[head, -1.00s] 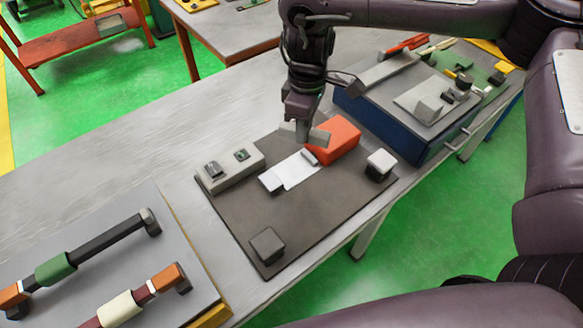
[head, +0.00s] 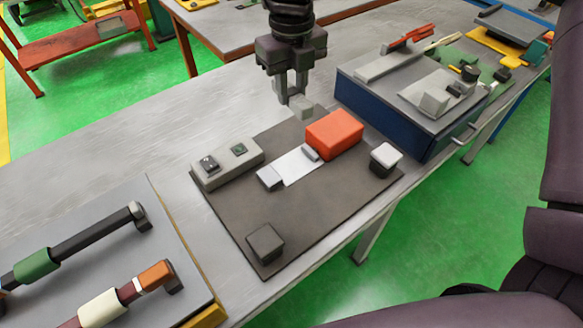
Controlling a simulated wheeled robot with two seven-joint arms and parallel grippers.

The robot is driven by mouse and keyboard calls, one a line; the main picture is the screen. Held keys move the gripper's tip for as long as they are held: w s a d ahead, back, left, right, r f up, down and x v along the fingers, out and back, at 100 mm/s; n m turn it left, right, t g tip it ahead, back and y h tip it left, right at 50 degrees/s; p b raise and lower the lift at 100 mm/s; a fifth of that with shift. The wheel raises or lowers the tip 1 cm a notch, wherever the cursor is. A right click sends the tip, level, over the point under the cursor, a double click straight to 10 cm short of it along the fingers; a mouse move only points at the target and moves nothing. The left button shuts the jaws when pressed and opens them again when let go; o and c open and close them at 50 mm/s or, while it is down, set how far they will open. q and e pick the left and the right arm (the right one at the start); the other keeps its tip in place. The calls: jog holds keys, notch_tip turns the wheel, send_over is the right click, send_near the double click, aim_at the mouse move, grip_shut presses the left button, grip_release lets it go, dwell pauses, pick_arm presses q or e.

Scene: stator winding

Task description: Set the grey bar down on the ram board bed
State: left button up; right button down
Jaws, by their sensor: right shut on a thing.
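My right gripper (head: 292,98) comes down from the top middle, behind the dark ram board (head: 320,210). It is shut on the small grey bar (head: 303,109), whose light end shows at the fingertips; the fingers hide part of it. The bar is above the board's back edge, apart from the pale flat bed (head: 297,168). The bed lies between a small grey block (head: 269,178) and the orange-red block (head: 334,134). My left gripper is not in view.
A grey control box (head: 227,163) is at the board's left, a black block (head: 264,244) at its front and a white-topped block (head: 386,159) at its right. A blue case (head: 385,115) stands right. A tray with coloured rods is at lower left.

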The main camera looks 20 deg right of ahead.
jog(key=shift+w+r+n, duration=0.1)
jog(key=shift+n, duration=0.3)
jog(key=shift+f, duration=0.25)
jog(key=p, duration=0.2)
send_over(292, 166)
notch_tip(292, 166, down, 15)
jog(key=shift+f, duration=0.1)
notch_tip(292, 166, down, 4)
jog(key=shift+r, duration=0.1)
jog(key=shift+f, duration=0.25)
jog(key=c, duration=1.2)
grip_release()
jog(key=shift+f, duration=0.1)
jog(key=shift+o, duration=0.2)
